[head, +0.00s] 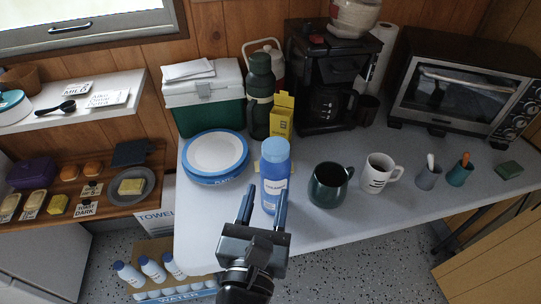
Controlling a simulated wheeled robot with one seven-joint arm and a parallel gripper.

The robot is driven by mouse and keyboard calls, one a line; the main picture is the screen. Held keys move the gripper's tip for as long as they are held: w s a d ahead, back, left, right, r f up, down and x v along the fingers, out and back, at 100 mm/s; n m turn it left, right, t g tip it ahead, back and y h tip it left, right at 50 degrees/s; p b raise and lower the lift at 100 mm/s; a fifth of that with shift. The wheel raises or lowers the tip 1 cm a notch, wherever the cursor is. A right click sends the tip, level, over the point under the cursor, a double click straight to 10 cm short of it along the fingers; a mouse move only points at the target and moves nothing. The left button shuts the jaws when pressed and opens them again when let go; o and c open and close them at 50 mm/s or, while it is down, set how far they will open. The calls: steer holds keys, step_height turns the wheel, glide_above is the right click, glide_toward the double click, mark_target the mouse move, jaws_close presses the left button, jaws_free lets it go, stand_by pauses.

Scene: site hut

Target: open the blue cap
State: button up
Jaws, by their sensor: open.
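A blue bottle (275,184) with a white label stands upright on the grey table. Its lighter blue cap (275,150) sits on top, and I cannot see any gap under it. My gripper (265,207) is open at the table's front edge, with its two fingers pointing toward the bottle. The right finger overlaps the bottle's lower part in the picture; I cannot tell whether it touches. Nothing shows held between the fingers.
A dark green mug (327,188) and a white mug (379,173) stand right of the bottle. Blue-rimmed plates (214,155) lie left. Behind are a yellow box (281,114), a green flask (260,95) and a coffee maker (325,80). The table's front left is clear.

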mark_target(275, 161)
steer(key=w, duration=0.5)
steer(key=w+d+p, duration=0.1)
steer(key=w, duration=0.1)
steer(key=shift+w, duration=0.2)
steer(key=shift+c, duration=0.3)
jaws_close()
